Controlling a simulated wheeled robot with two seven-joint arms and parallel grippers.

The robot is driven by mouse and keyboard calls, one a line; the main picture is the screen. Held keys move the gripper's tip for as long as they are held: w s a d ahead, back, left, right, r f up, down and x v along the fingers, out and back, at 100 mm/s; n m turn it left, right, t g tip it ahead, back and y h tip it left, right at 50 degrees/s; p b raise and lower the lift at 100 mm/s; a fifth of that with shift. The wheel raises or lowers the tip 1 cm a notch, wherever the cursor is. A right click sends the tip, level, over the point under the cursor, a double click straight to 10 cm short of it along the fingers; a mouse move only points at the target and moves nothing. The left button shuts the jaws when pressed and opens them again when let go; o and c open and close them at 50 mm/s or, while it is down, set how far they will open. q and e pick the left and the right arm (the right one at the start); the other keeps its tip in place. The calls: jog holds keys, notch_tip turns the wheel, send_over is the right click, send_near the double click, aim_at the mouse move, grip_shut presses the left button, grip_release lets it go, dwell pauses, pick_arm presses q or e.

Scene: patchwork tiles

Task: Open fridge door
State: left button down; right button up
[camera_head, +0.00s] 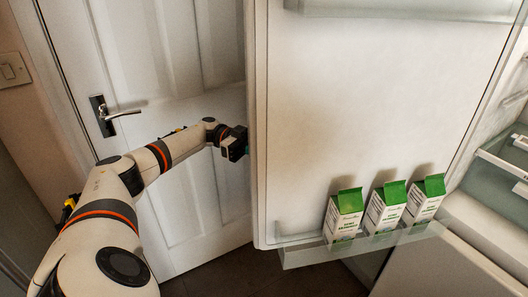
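The fridge door (360,110) stands open, with its white inner side facing me. Its free edge is at the left and its hinge side is toward the fridge (500,215) at the right. My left arm comes in from the left, and its gripper (240,146) is at the door's free edge, about mid-height. The fingers are hidden behind the door edge, so I cannot tell whether they are open or shut, or whether they hold a handle. My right gripper is not in view.
Several green-and-white cartons (343,215) stand in the door's clear lower shelf (300,256). Another clear shelf (400,8) is at the top. A white room door (190,70) with a metal lever handle (115,115) is behind my arm. Dark floor (270,280) shows below.

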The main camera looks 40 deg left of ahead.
pick_arm(q)
jog(key=shift+w, duration=0.1)
dwell(0.3)
jog(key=c, duration=1.3)
grip_release()
jog(key=shift+w+d, duration=0.1)
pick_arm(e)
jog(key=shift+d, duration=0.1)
